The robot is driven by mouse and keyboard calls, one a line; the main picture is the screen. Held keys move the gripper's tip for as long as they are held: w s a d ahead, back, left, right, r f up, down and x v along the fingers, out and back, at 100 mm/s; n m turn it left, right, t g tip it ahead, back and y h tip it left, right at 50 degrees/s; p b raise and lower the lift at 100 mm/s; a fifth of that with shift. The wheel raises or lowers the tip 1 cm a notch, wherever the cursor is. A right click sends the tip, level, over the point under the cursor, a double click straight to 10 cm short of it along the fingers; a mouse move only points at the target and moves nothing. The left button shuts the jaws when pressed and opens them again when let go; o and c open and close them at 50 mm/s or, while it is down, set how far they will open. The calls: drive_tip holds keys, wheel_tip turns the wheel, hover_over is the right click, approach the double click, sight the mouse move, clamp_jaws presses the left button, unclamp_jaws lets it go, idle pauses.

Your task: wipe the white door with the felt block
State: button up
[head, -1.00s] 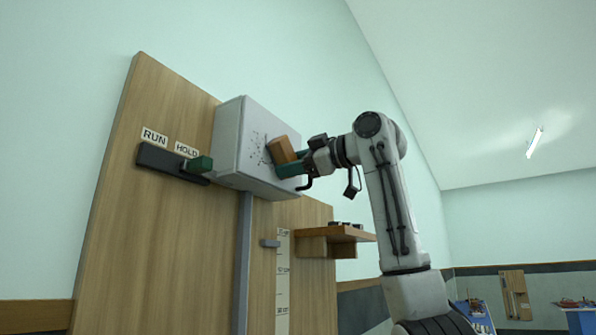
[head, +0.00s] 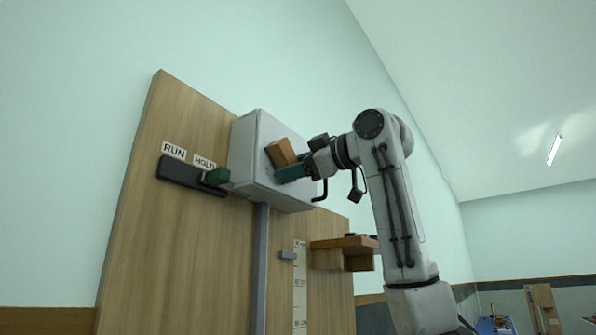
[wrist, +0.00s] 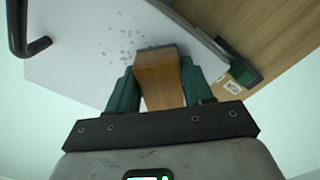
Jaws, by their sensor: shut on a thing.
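The white door (head: 262,135) is the front face of a box on a tall wooden panel. In the wrist view the white door (wrist: 75,50) carries a patch of dark specks (wrist: 122,45). In the head view I cannot make out the specks. My gripper (head: 285,166) is shut on the felt block (head: 280,152), a brown block held between green fingers. The wrist view shows the felt block (wrist: 160,80) between the fingers of my gripper (wrist: 158,88), its dark far edge at the door beside the specks. I cannot tell whether it touches.
A black bent handle (wrist: 25,35) stands out from the door, right of my gripper in the head view. A slider with a green knob (head: 216,176) sits left of the box under RUN and HOLD labels. A wooden shelf (head: 345,243) is below right.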

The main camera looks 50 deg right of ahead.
sight(285, 152)
drive_tip(key=shift+s+a+b, duration=0.1)
drive_tip(key=shift+a+b, duration=0.4)
drive_tip(key=shift+a, duration=1.45)
drive_tip(key=shift+r+p, duration=0.9)
drive_tip(key=shift+p, duration=0.15)
drive_tip(key=shift+d+f+p, duration=0.1)
drive_tip(key=shift+d+p, duration=0.7)
drive_tip(key=shift+d, duration=1.35)
drive_tip(key=shift+w+d, duration=0.15)
drive_tip(key=shift+d, duration=1.8)
drive_tip(key=shift+w+d, duration=0.1)
drive_tip(key=shift+d, duration=1.8)
drive_tip(key=shift+s, duration=0.1)
